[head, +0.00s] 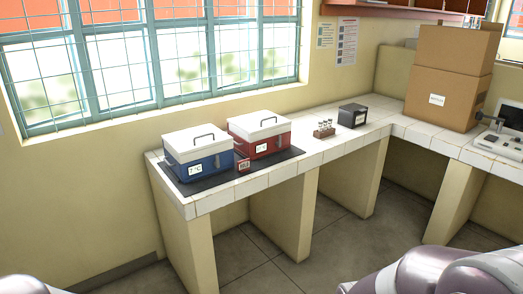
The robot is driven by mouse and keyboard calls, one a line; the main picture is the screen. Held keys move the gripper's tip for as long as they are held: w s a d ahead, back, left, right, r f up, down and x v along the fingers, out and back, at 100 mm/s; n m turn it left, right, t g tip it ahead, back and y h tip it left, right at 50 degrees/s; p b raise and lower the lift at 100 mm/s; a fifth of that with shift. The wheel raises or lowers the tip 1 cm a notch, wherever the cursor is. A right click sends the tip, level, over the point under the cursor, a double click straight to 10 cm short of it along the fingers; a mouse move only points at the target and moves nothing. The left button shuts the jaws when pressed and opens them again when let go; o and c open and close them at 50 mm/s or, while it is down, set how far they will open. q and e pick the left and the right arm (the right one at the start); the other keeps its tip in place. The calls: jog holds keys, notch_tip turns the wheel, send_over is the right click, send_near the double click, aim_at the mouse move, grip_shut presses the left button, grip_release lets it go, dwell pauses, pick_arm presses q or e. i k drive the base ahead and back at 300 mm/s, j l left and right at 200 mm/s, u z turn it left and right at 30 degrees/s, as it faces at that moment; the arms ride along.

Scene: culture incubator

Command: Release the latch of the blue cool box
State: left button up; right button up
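The blue cool box (207,170) stands at the left end of the white tiled counter (230,190), on a dark mat (193,188). Its white lid (191,139) with a dark handle is down. A white label is on its front. The latch is too small to make out clearly. Neither gripper shows; only rounded parts of my arms appear at the bottom left and bottom right corners, well away from the box.
A red cool box (275,144) stands right beside the blue one. A small red tag (243,165) sits in front between them. Farther right are a rack of vials (324,130), a black box (352,116) and cardboard boxes (445,95). Counter supports stand below.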

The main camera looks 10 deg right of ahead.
aim_at(217, 163)
jog(key=i+u, duration=0.1)
jog(key=i, duration=0.4)
jog(key=i+l, duration=0.1)
jog(key=i, duration=0.35)
jog(key=i+l+u, duration=0.15)
jog(key=i, duration=0.35)
jog(key=i+l, duration=0.1)
jog(key=i, duration=0.35)
jog(key=i+l+u, duration=0.15)
jog(key=i, duration=0.35)
